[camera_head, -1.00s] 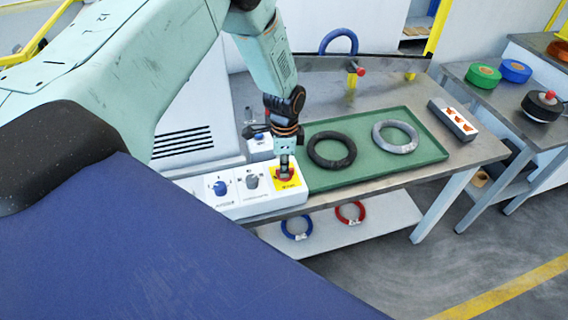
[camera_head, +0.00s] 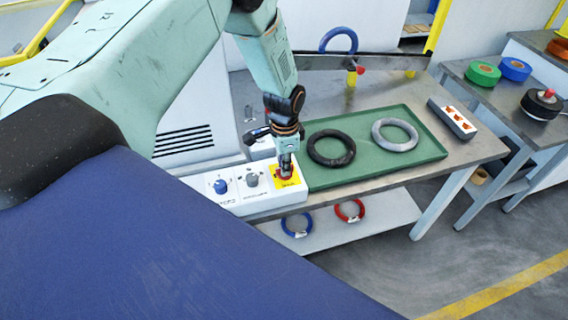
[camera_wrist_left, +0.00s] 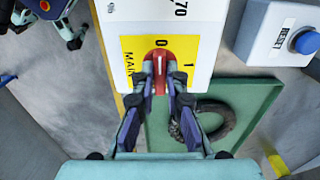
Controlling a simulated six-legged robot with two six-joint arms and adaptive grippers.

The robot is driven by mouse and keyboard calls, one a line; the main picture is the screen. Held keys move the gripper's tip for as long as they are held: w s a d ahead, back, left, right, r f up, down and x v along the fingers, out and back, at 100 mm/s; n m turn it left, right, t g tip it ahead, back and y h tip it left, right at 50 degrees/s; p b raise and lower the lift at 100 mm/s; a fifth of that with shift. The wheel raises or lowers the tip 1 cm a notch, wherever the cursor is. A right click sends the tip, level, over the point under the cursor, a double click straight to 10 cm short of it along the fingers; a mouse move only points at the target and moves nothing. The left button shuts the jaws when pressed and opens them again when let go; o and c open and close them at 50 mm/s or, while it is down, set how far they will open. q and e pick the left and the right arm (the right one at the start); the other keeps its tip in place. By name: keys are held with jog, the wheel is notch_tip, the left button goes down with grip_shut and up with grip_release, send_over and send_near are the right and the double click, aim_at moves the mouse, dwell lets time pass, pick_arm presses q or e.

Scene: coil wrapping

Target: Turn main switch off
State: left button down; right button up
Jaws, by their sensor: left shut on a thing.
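The main switch is a red handle (camera_wrist_left: 158,68) on a yellow plate (camera_wrist_left: 130,47), with 0 and 1 marks beside it. In the left wrist view it points toward the picture's top, near the 0 mark. My left gripper (camera_wrist_left: 160,92) is shut on the red handle, one finger on each side. In the head view, the left gripper (camera_head: 286,170) reaches down to the handle at the right end of the white control box (camera_head: 270,204); the fingers partly cover the handle. My right gripper is in neither view.
A blue knob (camera_head: 221,186) and a grey knob (camera_head: 252,179) share the control box. A green tray (camera_head: 420,151) with a black ring (camera_head: 331,160) and a grey ring (camera_head: 395,146) lies to the right. A box with a blue button (camera_wrist_left: 305,41) stands close by.

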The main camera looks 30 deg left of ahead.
pick_arm(q)
jog(key=shift+s+f, duration=0.15)
jog(key=shift+s, duration=0.05)
jog(key=c, duration=1.7)
grip_release()
jog(key=o, duration=0.3)
jog(key=shift+w, duration=0.2)
jog(key=shift+r, duration=0.2)
jog(key=shift+r, duration=5.9)
